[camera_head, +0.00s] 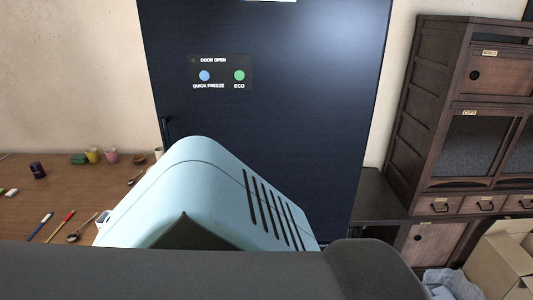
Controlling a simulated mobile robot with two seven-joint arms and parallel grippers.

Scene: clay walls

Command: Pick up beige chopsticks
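I cannot make out any beige chopsticks in the head view. Thin items lie on the wooden table at the left: a blue-and-white pen-like stick (40,226), a red-orange stick (61,225) and a brown spoon-like utensil (82,228) with a dark round end. Another small spoon-like item (137,177) lies farther back. Neither of my grippers is in view. A large pale blue body with dark slots and a dark part in front of it, apparently mine, fill the lower middle and hide part of the table.
The wooden table (60,190) carries a dark purple jar (38,170), a green block (79,158), and yellow (93,155) and pink (111,156) cups. A dark fridge (290,120) stands ahead. A brown cabinet (440,100) and an open cardboard box (503,262) are at right.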

